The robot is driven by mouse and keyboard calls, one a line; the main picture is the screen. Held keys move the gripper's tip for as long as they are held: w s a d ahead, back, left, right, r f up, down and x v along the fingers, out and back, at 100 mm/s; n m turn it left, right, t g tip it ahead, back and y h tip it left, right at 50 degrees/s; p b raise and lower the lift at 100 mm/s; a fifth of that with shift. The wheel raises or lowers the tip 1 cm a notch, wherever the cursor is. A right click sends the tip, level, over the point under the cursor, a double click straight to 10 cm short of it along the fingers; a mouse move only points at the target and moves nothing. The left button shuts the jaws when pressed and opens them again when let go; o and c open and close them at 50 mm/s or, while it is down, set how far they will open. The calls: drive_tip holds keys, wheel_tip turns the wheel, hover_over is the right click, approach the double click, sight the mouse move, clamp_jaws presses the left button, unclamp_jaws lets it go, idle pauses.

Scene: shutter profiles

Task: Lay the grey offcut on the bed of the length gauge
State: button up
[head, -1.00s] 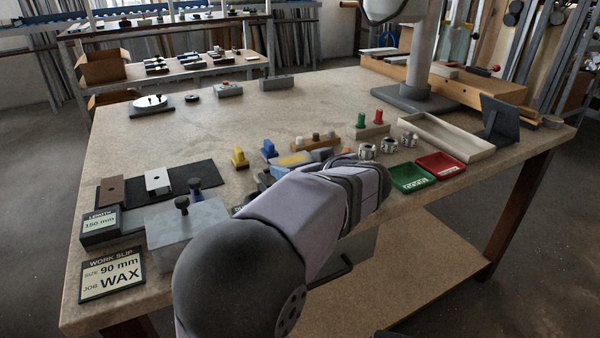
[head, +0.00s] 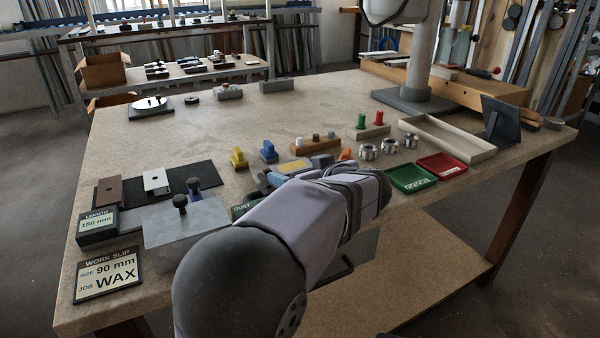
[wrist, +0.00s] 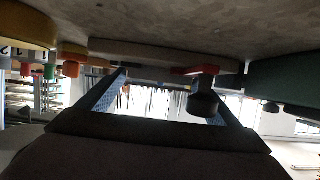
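The length gauge's display (head: 97,222) stands at the left front of the bench in the head view and reads 150 mm. A grey block with dark knobs (head: 180,232) stands just right of it; I cannot tell how much of it is the gauge's bed. A pale grey piece with a dark spot (head: 158,182) lies on the black mat behind; I cannot tell whether it is the grey offcut. My gripper is hidden behind my arm in the head view. In the wrist view my gripper (wrist: 171,82) has its fingers apart, with nothing visibly held between them.
A brown piece (head: 109,190) lies on the mat. Yellow (head: 238,158) and blue (head: 269,151) blocks, a green tray (head: 412,178) and a red tray (head: 442,165) are near my arm. A work slip (head: 108,275) reads 90 mm, WAX.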

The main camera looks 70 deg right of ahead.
drive_tip(key=shift+r+p, duration=0.2)
drive_tip(key=shift+p, duration=0.95)
drive_tip(key=v, duration=0.2)
drive_tip(key=b+v, duration=0.1)
drive_tip(key=v, duration=0.2)
drive_tip(key=shift+f, duration=0.25)
drive_tip(key=c, duration=0.8)
drive_tip(key=shift+c, duration=0.2)
drive_tip(key=shift+r, duration=0.1)
